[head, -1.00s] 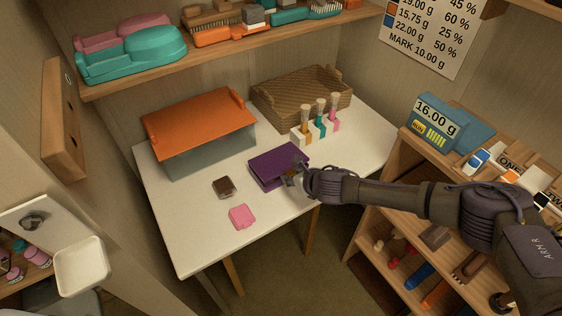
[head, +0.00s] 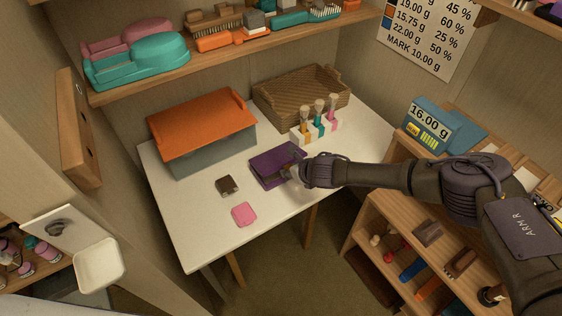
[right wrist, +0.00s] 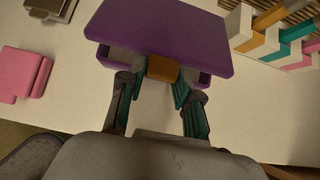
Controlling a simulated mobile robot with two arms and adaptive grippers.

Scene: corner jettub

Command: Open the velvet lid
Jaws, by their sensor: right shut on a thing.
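The purple velvet box with its lid (head: 272,160) lies on the white table, in front of the wicker basket. In the right wrist view the lid (right wrist: 160,30) fills the top middle, with a brass-coloured tab (right wrist: 163,69) on its near edge. My right gripper (head: 292,172) is at the near right edge of the box. Its fingers (right wrist: 155,88) stand on both sides of the tab, shut on it. Grey and purple parts of the box show under the lid edge. Whether the lid is raised is hard to tell. My left gripper is out of view.
A grey box with an orange lid (head: 202,122) and a wicker basket (head: 303,92) stand behind. A brush stand (head: 316,131) is close on the right. A brown case (head: 227,186) and pink case (head: 244,214) lie to the left. The table's front left is clear.

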